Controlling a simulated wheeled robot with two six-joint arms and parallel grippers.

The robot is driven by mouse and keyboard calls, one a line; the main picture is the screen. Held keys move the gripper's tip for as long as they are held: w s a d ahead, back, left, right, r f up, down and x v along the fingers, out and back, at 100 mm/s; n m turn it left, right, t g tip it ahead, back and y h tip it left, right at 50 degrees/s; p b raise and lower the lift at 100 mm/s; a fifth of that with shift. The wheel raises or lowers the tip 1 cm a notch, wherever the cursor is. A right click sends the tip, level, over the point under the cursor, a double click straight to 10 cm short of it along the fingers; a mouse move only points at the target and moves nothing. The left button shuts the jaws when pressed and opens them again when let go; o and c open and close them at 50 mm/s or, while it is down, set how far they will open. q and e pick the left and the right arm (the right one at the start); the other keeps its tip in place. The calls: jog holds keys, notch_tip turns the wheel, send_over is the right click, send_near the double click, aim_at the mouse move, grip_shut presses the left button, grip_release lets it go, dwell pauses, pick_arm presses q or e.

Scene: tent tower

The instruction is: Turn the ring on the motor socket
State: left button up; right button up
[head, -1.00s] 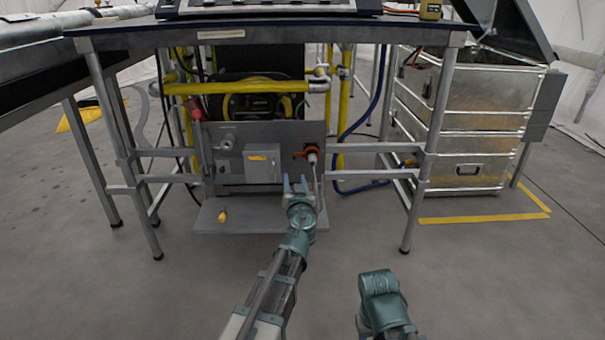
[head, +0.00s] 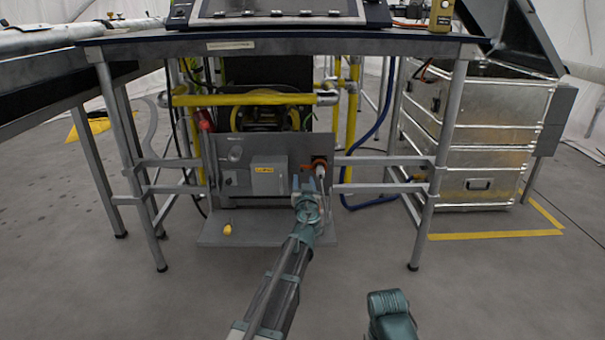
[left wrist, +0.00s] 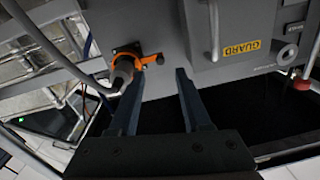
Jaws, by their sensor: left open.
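The motor socket with its orange ring (head: 319,163) sits on the right part of the grey panel (head: 290,150) under the table, with a grey plug and cable hanging from it. In the left wrist view the orange ring (left wrist: 146,60) has a lever pointing right, and the grey plug (left wrist: 123,70) is seated in it. My left gripper (head: 308,182) is open and empty just in front of and below the socket. Its two fingers (left wrist: 158,85) show in the left wrist view; the left finger is close beside the plug, with contact unclear. My right gripper is not visible; only part of that arm shows.
A grey box labelled GUARD (head: 269,176) is on the panel left of the socket. A table leg (head: 440,170) and crossbars stand to the right. A blue hose (head: 375,125) hangs behind. A small yellow object (head: 227,229) lies on the base plate. Floor in front is clear.

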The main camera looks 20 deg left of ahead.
aim_at(302, 171)
pick_arm(q)
jog(key=x, duration=0.6)
jog(key=shift+w, duration=0.1)
jog(key=shift+c, duration=0.2)
grip_shut()
